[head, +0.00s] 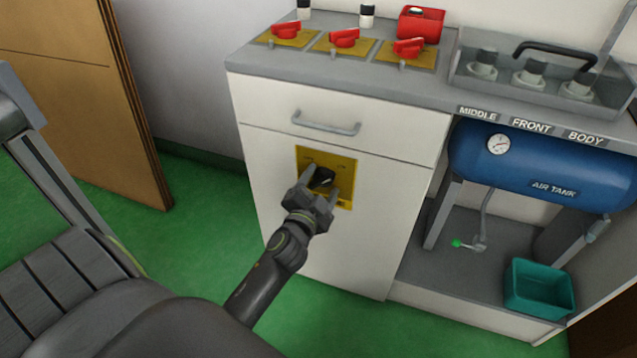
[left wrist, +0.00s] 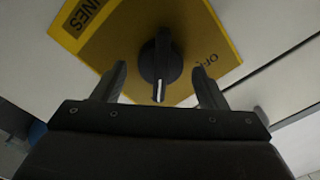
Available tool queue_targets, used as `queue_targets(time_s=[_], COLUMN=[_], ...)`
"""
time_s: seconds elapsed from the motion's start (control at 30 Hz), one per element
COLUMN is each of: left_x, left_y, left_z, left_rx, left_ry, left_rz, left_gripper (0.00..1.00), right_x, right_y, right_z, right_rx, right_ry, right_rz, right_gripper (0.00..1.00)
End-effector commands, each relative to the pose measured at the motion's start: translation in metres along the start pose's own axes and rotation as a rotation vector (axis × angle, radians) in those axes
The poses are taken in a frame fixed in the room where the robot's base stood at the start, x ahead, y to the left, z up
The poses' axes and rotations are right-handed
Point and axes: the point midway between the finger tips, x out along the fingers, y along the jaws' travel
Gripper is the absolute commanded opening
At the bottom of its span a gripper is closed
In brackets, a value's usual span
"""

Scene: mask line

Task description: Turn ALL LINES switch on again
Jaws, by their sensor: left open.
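The ALL LINES switch is a black rotary knob (left wrist: 160,66) with a white pointer mark on a yellow plate (head: 342,164) on the front of the white cabinet. In the left wrist view, part of the word LINES and the letters OF show on the plate (left wrist: 100,45). My left gripper (head: 322,190) is open in front of the plate. In the left wrist view its fingers (left wrist: 160,85) stand on either side of the knob, apart from it. In the head view the gripper partly hides the knob. My right gripper is not in view.
Above are a drawer handle (head: 326,123) and several red-handled valves (head: 345,38) on the cabinet top. To the right are a blue air tank (head: 530,165), a teal bin (head: 540,288) and a small green-tipped valve (head: 470,244). A brown panel (head: 90,100) stands at the left.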

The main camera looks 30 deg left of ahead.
Motion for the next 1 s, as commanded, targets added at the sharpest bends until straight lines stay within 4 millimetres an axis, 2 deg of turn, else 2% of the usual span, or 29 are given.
queue_targets(time_s=[0.13,0.27,0.4,0.6,0.73,0.8,1.0], left_x=[-0.009,-0.028,-0.057,-0.097,-0.122,-0.134,-0.161], left_y=[0.001,0.0,0.001,0.001,0.001,0.001,0.001], left_z=[0.001,0.001,0.001,0.002,0.001,0.002,0.001], left_rx=[-0.001,-0.001,-0.003,-0.002,-0.001,-0.002,-0.001], left_ry=[-0.002,-0.003,-0.005,-0.005,-0.005,-0.005,-0.002], left_rz=[0.001,0.001,0.001,0.001,0.0,0.001,0.001], left_gripper=[0.66,0.66,0.66,0.66,0.66,0.66,0.66], right_x=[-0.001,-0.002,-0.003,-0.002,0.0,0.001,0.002], right_y=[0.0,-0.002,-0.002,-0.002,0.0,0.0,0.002], right_z=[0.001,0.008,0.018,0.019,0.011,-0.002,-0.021], right_rx=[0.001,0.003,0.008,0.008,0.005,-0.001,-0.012], right_ry=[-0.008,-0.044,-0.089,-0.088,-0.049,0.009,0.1], right_rz=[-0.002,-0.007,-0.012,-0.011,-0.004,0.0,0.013], right_gripper=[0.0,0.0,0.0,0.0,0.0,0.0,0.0])
